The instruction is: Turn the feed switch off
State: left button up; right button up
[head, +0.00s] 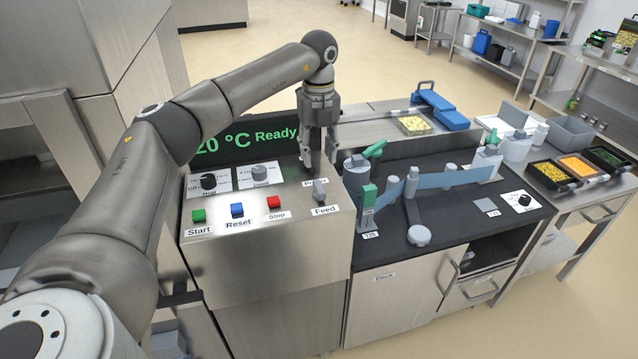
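The feed switch (319,190) is a small grey toggle or knob on the sloped steel control panel, just above its "Feed" label (325,210). Its exact setting is too small to tell. My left gripper (308,165) points down just above and behind the switch, near the "Power" label, which it partly hides. Its fingers look close together, but I cannot tell whether they are shut. It does not appear to hold the feed switch. My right gripper is not in view.
The panel also has a green Start button (199,216), a blue Reset button (237,210), a red Stop button (274,202), a black heat knob (208,181) and a grey knob (259,172). Right of the panel, a dark deck (460,215) carries green-handled clamps and a blue band.

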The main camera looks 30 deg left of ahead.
aim_at(319, 186)
pick_arm(q)
notch_tip(319, 186, down, 9)
jog(key=shift+r+p, duration=0.1)
jog(key=shift+p, duration=0.85)
jog(key=shift+f, duration=0.6)
jog(key=shift+d, duration=0.1)
grip_shut()
